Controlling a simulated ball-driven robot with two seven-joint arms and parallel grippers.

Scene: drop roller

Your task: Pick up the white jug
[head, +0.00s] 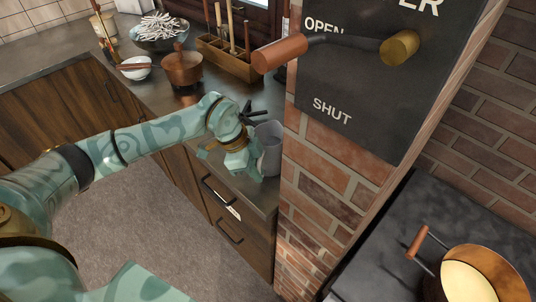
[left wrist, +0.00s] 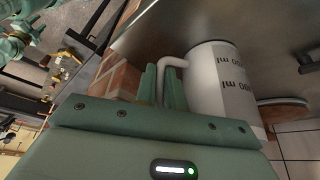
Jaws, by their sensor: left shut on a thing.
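The white jug (head: 269,150) stands upright near the right end of the dark counter, close to the brick pillar, and looks greyish in the head view. My left gripper (head: 250,150) is at its left side. In the left wrist view the jug (left wrist: 222,85) shows black ml markings. There the fingers of my left gripper (left wrist: 164,84) are on both sides of its handle, shut on it. The jug's base is partly hidden by the gripper in the head view. I do not see my right gripper.
The brick pillar (head: 320,190) carries a dark OPEN/SHUT board (head: 345,125) with a copper-coloured lever (head: 283,54) sticking out. A copper pot (head: 182,70), a white bowl (head: 136,68) and a wooden utensil box (head: 226,62) stand farther back on the counter.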

